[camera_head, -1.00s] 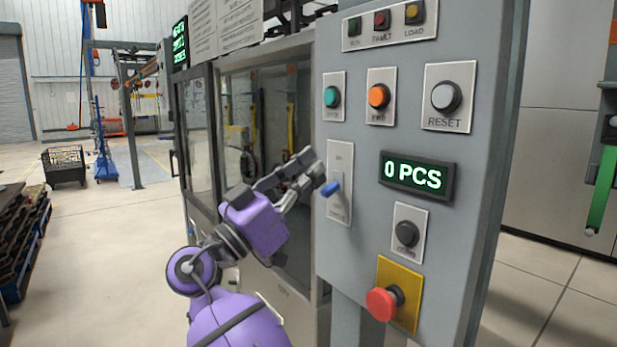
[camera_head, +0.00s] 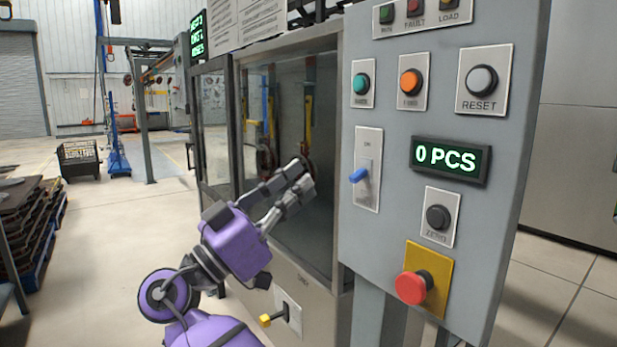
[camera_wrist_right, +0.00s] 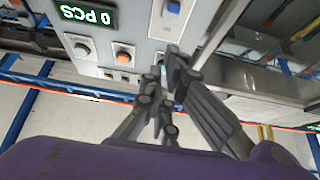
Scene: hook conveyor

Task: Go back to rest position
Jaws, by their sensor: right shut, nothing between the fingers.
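My right gripper (camera_head: 303,176) is purple and dark grey and comes up from the lower left in the head view. It is shut and empty, in front of the cabinet window and left of the control panel (camera_head: 500,225). A gap lies between its fingertips and the blue-tipped lever switch (camera_head: 358,175) on the panel. In the right wrist view its fingers (camera_wrist_right: 168,75) reach toward the panel, with the blue switch (camera_wrist_right: 173,7) near the top. My left gripper does not show.
The panel holds an orange button (camera_head: 409,83), a RESET button (camera_head: 481,80), a 0 PCS display (camera_head: 450,159) and a red stop button (camera_head: 411,287). A yellow-tipped lever (camera_head: 266,320) sticks out of the cabinet's lower front. Open floor (camera_head: 100,240) lies to the left.

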